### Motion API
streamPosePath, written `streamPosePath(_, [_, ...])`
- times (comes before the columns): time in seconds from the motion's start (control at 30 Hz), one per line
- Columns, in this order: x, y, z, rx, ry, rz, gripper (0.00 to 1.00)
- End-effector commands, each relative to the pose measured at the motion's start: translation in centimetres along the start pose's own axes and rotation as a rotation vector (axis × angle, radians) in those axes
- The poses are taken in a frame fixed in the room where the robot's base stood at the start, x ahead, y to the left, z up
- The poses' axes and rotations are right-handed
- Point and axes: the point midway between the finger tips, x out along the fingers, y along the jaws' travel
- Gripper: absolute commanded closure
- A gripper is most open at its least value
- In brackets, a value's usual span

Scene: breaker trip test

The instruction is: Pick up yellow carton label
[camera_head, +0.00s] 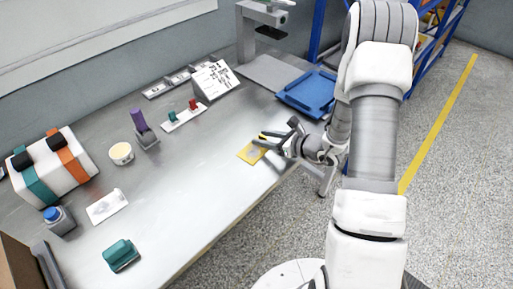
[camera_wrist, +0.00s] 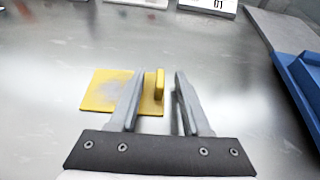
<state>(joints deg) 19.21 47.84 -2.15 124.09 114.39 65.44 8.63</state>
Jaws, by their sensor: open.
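The yellow carton label (camera_head: 249,155) lies flat on the grey metal table near its right edge. In the wrist view the label (camera_wrist: 101,88) is a yellow square with a greyish patch and an upright yellow tab (camera_wrist: 160,84) on its right side. My gripper (camera_head: 263,142) is at the label from the right. In the wrist view my gripper (camera_wrist: 160,90) is open, with the tab between its two fingers. The left finger covers part of the label. I cannot tell whether either finger touches the tab.
A blue tray (camera_head: 308,93) lies right of the label, also at the right in the wrist view (camera_wrist: 302,80). A printed sign (camera_head: 215,80), red and green items (camera_head: 184,112) and a purple-topped item (camera_head: 142,126) stand further back.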

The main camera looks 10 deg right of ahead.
Motion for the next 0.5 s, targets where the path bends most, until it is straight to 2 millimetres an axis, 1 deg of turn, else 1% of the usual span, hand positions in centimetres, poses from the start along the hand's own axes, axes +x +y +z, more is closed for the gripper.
streamPosePath(0.07, [0.45, 0.05, -0.05, 0.001, 0.001, 0.001, 0.53])
streamPosePath(0.27, [0.47, 0.02, -0.03, 0.001, 0.001, 0.000, 0.53])
streamPosePath(0.37, [0.46, 0.01, -0.03, 0.001, 0.001, 0.000, 0.69])
streamPosePath(0.5, [0.44, 0.01, -0.03, 0.001, 0.001, 0.000, 0.94])
